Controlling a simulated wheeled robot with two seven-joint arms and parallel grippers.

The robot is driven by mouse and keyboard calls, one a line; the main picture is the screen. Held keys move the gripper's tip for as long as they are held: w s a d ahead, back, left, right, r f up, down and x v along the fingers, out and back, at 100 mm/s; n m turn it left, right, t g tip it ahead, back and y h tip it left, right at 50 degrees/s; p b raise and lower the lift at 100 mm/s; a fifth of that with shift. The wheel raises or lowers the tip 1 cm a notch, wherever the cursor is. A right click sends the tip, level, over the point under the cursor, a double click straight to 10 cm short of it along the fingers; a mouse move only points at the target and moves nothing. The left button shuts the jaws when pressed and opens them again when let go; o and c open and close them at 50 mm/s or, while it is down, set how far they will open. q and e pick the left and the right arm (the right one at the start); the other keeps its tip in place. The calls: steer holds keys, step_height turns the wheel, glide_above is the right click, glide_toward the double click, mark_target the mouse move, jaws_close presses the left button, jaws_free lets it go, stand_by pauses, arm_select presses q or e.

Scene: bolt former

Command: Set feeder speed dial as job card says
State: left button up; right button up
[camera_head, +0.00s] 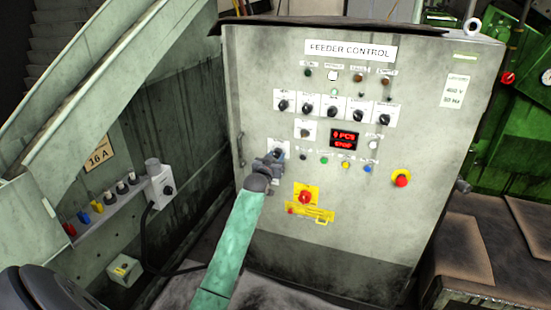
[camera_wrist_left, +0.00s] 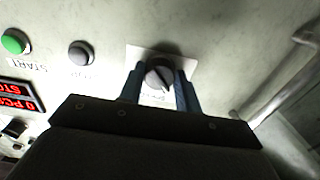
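The feeder control cabinet (camera_head: 265,225) stands in front of me. A dark dial (camera_wrist_left: 158,75) on a white plate sits at its lower left, mostly hidden in the head view behind my left gripper (camera_head: 277,157). In the left wrist view, the left gripper (camera_wrist_left: 160,88) has one finger on each side of this dial. I cannot tell whether the fingers touch it. The dial's lettering is too small and partly covered to read. A red display (camera_head: 344,139) reads "0 PCS STOP". No readable job card shows. My right gripper is not in view.
Above are a row of black knobs (camera_head: 333,110) and several lamps. Coloured push buttons (camera_head: 345,165) lie right of the gripper, a red emergency button (camera_head: 401,180) further right. A vertical handle (camera_head: 240,150) runs along the left edge.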

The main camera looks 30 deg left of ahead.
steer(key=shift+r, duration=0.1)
arm_select(q)
steer(key=shift+m+p, duration=0.3)
steer(key=shift+m, duration=0.3)
steer(key=m+p, duration=0.1)
steer(key=m, duration=0.3)
steer(key=shift+r+p, duration=0.1)
steer(key=shift+p, duration=0.2)
steer(key=shift+m+p, duration=0.3)
steer(key=shift+m, duration=0.7)
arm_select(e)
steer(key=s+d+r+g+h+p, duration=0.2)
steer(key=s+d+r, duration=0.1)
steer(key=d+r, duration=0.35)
arm_select(q)
steer(key=m+p, duration=0.3)
steer(key=m, duration=1.5)
steer(key=shift+m+p, duration=0.3)
steer(key=shift+m, duration=0.7)
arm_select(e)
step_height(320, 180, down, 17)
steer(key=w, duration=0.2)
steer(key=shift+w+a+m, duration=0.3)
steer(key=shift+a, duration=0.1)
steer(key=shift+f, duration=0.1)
